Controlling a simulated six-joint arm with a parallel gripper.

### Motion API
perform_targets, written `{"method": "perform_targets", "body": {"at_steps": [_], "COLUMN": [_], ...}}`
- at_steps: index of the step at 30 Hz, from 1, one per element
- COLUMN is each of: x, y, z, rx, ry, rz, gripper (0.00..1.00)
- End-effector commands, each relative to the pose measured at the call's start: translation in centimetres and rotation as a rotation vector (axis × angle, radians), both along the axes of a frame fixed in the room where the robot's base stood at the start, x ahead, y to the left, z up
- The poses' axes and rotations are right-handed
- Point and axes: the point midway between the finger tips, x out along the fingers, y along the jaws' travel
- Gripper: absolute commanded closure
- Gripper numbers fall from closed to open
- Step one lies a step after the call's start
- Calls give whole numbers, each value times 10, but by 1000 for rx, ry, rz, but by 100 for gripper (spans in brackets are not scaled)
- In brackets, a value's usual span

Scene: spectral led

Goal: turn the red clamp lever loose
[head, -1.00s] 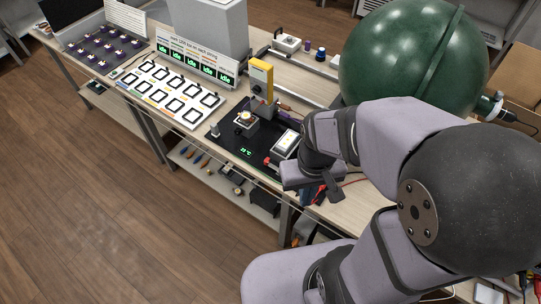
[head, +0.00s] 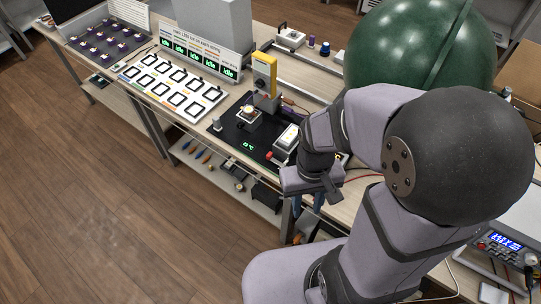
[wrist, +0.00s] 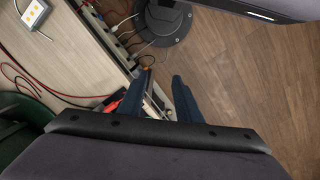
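A small red part (head: 269,155) shows in the head view at the front edge of the black mat (head: 230,134), beside a small device with a pale screen (head: 287,137). I cannot tell whether it is the clamp lever. My gripper (head: 308,201) hangs at the table's front edge, right of that red part and apart from it; its fingertips are partly hidden. In the wrist view my gripper (wrist: 158,84) has two blue fingers spread with a gap and nothing clearly held between them. A red thing (wrist: 115,100) lies left of the left finger, partly covered by my gripper body.
A lit LED holder (head: 248,112) and a yellow meter (head: 264,73) stand on the mat's far side. A white tray of square frames (head: 173,91) lies left. A large green sphere (head: 420,50) stands behind my arm. Red cables (wrist: 30,75) lie on the table.

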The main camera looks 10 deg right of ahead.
Motion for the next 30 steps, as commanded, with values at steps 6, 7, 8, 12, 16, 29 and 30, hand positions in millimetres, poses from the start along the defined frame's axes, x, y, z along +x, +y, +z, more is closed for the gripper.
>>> {"method": "perform_targets", "body": {"at_steps": [6,7,8,12,16,29,30], "x": [2,10,19,71,129,299,300], "y": [7,8,10,18,27,46,46], "z": [-70,-78,-86,-124,-152,-101,-100], "rx": [-6,-7,-8,-10,-18,-11,-13], "ry": [157,163,167,165,127,-137,-136], "rz": [33,37,41,57,8,-494,-542], "gripper": [69,69,69,69,69,69,69]}}
